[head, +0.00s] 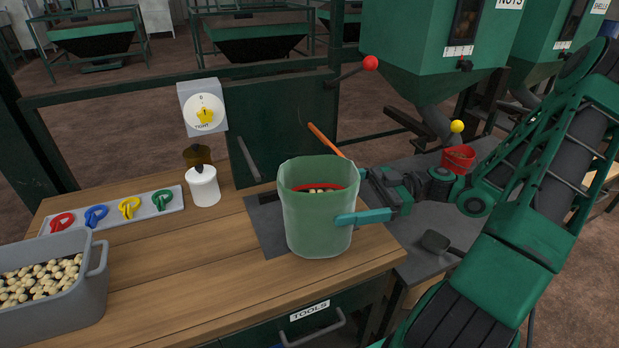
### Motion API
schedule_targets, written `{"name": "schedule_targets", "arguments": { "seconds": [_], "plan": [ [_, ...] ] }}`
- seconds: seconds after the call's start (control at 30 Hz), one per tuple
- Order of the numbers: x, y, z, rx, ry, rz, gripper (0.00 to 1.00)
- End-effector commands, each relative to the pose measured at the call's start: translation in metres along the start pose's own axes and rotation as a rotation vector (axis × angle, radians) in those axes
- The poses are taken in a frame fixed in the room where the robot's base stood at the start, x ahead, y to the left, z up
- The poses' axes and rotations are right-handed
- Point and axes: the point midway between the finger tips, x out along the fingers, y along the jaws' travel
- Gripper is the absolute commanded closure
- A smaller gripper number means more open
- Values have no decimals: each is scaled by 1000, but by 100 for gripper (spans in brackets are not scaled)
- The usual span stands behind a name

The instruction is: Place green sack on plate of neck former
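The green sack (318,225) is a pale green, open-topped round bag standing upright, with pale nuts and a red ring showing inside its mouth. Its base appears to be over the dark flat plate (264,226) on the wooden bench; the sack hides the exact contact and most of the plate. My gripper (343,205) reaches in from the right. One teal finger lies across the sack's front right side, at or very near its wall.
A grey crate of nuts (92,290) is at the left. Red, blue, yellow and green clips lie on a tray (110,212). A white pot (203,187), a dial (204,112) and an orange rod (326,140) stand behind. A red cup (457,159) is at the right.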

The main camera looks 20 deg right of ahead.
Motion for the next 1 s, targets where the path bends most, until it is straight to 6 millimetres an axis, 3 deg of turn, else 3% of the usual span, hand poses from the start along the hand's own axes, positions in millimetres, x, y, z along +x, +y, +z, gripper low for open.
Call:
{"name": "schedule_targets", "arguments": {
  "seconds": [0.4, 0.67, 1.0],
  "plan": [
    [18, 76, 0, -4, 5, -6, 65],
    [21, 92, 0, -3, 4, -6, 65],
    [28, 128, 5, -1, 5, -4, 65]
  ]
}}
